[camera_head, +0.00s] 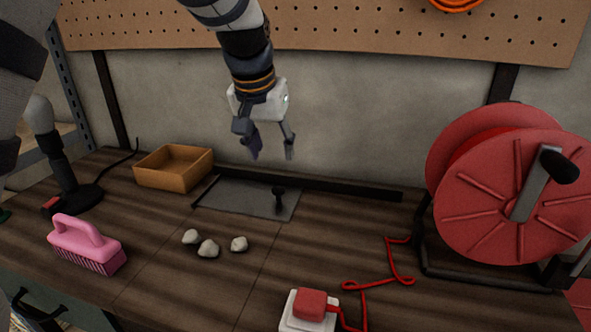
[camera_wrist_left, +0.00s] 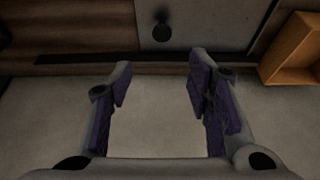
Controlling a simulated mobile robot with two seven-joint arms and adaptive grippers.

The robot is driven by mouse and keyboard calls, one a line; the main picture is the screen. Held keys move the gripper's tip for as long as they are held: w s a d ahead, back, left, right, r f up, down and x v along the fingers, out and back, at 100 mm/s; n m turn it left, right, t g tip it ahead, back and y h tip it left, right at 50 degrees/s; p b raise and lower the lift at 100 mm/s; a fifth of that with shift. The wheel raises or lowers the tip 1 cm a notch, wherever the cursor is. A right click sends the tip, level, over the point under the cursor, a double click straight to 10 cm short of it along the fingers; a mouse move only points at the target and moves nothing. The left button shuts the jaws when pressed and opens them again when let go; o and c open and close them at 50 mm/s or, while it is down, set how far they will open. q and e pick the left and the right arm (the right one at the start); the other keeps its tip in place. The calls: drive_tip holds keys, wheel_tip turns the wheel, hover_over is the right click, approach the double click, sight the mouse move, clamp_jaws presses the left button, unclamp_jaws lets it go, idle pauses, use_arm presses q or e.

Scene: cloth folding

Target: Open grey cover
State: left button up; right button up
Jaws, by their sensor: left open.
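The grey cover (camera_head: 235,199) is a flat panel lying in the wooden bench top near its back edge, and it looks closed. A small black knob (camera_head: 279,195) stands up near its right end. In the left wrist view the cover (camera_wrist_left: 205,22) and its knob (camera_wrist_left: 162,30) show at the top. My left gripper (camera_head: 270,156) hangs above and behind the cover, fingers down and apart, holding nothing. Its two fingers (camera_wrist_left: 162,85) also show in the left wrist view, with the knob beyond them. My right gripper is not in view.
An open wooden box (camera_head: 174,167) stands left of the cover. White stones (camera_head: 208,248) and a pink brush (camera_head: 86,244) lie in front. A red cable reel (camera_head: 507,185) stands at right, its red cable (camera_head: 364,285) leading to a plug and white socket (camera_head: 296,322). A pegboard (camera_head: 400,28) is behind.

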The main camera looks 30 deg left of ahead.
sight(278, 189)
use_arm(q)
drive_tip(key=x, duration=0.3)
drive_tip(key=b+x, duration=0.1)
drive_tip(key=x, duration=0.3)
drive_tip(key=s+x, duration=0.1)
drive_tip(key=x, duration=0.3)
drive_tip(key=shift+a+f, duration=0.1)
drive_tip(key=shift+f, duration=0.1)
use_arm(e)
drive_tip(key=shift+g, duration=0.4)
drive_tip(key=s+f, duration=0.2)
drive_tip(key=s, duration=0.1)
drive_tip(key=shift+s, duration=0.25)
use_arm(q)
clamp_jaws()
